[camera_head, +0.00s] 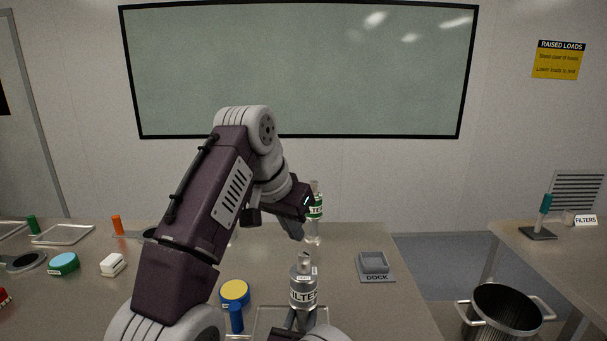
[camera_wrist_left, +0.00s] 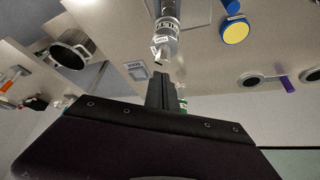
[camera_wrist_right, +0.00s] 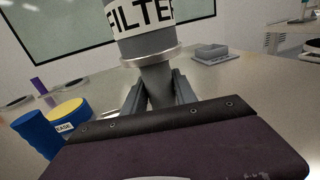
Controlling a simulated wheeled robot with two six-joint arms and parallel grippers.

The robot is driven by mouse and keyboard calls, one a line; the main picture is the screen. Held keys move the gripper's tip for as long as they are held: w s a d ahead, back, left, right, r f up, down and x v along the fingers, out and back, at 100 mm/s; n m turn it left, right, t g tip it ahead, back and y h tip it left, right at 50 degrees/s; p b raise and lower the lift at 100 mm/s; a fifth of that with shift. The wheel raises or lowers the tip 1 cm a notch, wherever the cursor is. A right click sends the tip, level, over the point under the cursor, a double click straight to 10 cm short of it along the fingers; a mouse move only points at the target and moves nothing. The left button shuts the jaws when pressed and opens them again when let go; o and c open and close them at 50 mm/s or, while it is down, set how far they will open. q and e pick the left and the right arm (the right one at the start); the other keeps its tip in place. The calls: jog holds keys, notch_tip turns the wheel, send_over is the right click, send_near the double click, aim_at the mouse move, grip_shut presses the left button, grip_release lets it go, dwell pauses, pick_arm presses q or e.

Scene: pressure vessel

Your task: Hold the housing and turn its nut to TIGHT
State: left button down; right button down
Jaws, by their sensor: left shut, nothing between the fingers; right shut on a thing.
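The filter housing (camera_head: 303,291) is a grey cylinder with a white FILTER label, standing upright near the table's front middle. My right gripper (camera_head: 300,318) is shut on its narrow lower neck, which shows in the right wrist view (camera_wrist_right: 156,80). The nut (camera_head: 305,262) is the small piece on top of the housing, and a small tag hangs by it. My left gripper (camera_head: 297,232) is shut and empty, above and behind the housing. In the left wrist view its closed fingers (camera_wrist_left: 161,90) point toward the nut (camera_wrist_left: 160,60), apart from it. The nut's marking is too small to read.
A green-labelled bottle (camera_head: 314,228) stands behind my left gripper. A grey DOCK (camera_head: 376,270) is to the right. A yellow-topped blue container (camera_head: 235,292) is left of the housing. A metal pot (camera_head: 503,315) stands right of the table. The table's right front is clear.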

aim_at(299, 258)
pick_arm(q)
jog(key=shift+s+d+r, duration=0.1)
jog(key=shift+s+d, duration=0.1)
jog(key=shift+d, duration=0.3)
jog(key=shift+f, duration=3.5)
jog(key=shift+w, duration=0.15)
jog(key=shift+w+a, duration=0.1)
jog(key=shift+a, duration=0.15)
jog(key=shift+w+a, duration=0.35)
jog(key=shift+a, duration=0.3)
jog(key=shift+w+a, duration=0.15)
jog(key=shift+w, duration=0.05)
